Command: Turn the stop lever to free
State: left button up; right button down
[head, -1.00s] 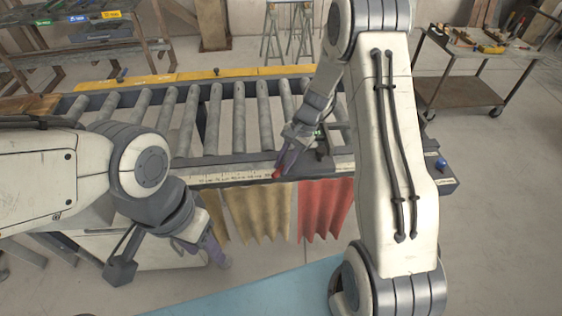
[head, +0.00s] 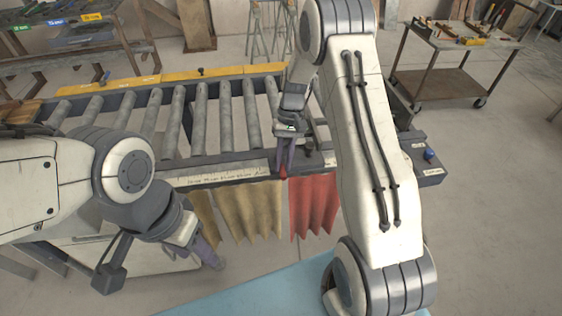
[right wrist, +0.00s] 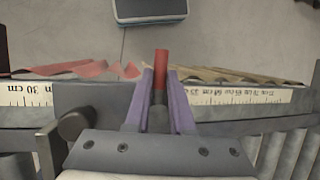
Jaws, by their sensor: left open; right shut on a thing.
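The stop lever's red tip (head: 283,173) shows at the front rail of the roller conveyor in the head view. In the right wrist view the red lever end (right wrist: 161,68) sticks out between two purple fingers. My right gripper (head: 284,160) is shut on the lever, at the ruler strip; the fingers (right wrist: 159,100) lie on both sides of its dark shaft. The lever's pivot is hidden. My left gripper (head: 209,252) is open and empty, low at the left, in front of the conveyor and apart from it.
The rollers (head: 201,120) lie behind the rail. A ruler strip (head: 216,176) runs along the front edge, with tan (head: 254,212) and red (head: 313,205) curtains below. A blue knob (head: 428,154) is at the right end. A tool cart (head: 450,80) stands back right.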

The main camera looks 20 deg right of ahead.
jog(key=shift+d+n, duration=0.1)
jog(key=shift+n, duration=0.2)
jog(key=c, duration=0.8)
grip_release()
jog(key=shift+o, duration=0.2)
jog(key=b+v, duration=0.3)
jog(key=v, duration=0.7)
jog(key=shift+w+r, duration=0.15)
jog(key=shift+r, duration=0.1)
